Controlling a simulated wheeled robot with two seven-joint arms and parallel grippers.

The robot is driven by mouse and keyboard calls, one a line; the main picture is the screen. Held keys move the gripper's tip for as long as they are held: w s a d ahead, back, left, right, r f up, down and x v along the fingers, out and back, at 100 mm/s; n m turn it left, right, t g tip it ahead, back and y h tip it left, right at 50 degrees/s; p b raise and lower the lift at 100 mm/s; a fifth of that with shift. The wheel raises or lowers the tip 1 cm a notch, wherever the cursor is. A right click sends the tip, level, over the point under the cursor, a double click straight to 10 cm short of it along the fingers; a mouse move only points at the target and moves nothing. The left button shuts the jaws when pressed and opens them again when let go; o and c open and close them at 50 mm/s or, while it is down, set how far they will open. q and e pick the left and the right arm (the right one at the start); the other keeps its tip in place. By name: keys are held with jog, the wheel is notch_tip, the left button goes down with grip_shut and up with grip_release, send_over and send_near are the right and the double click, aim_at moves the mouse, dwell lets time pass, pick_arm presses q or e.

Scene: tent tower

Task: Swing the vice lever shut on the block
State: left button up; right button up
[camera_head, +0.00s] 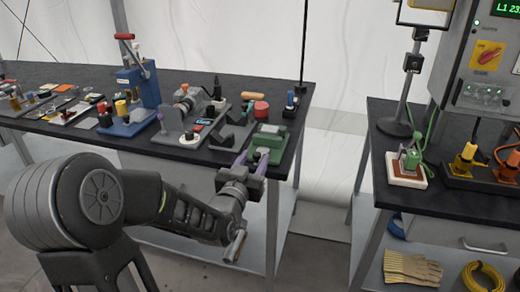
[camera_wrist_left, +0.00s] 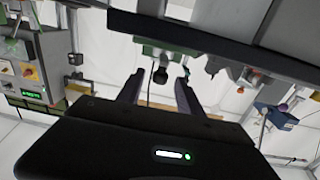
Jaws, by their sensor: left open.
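A green vice-like fixture (camera_head: 270,136) sits at the front right corner of the dark bench; it also shows upside down in the left wrist view (camera_wrist_left: 187,51). A dark knob (camera_wrist_left: 160,75), which looks like the end of its lever, shows between my left fingers in that view. My left gripper (camera_head: 251,161) is open at the bench's front edge, just in front of the fixture, its purple fingers pointing at it. In the left wrist view my left gripper (camera_wrist_left: 158,88) has its fingers either side of the knob, with no clear contact. I cannot make out the block. My right gripper is not in view.
A grey fixture (camera_head: 236,134) stands close left of the green one. A red round part (camera_head: 261,109) and a blue fixture (camera_head: 291,101) stand behind it. A blue press (camera_head: 135,88) is further left. A gap separates the bench from the right-hand table (camera_head: 450,200).

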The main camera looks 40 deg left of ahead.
aim_at(258, 153)
pick_arm(q)
jog(key=x, duration=0.5)
jog(key=shift+w+a+p, duration=0.15)
jog(key=shift+w+p, duration=0.15)
jog(key=shift+c, duration=0.5)
grip_shut()
dwell(0.6)
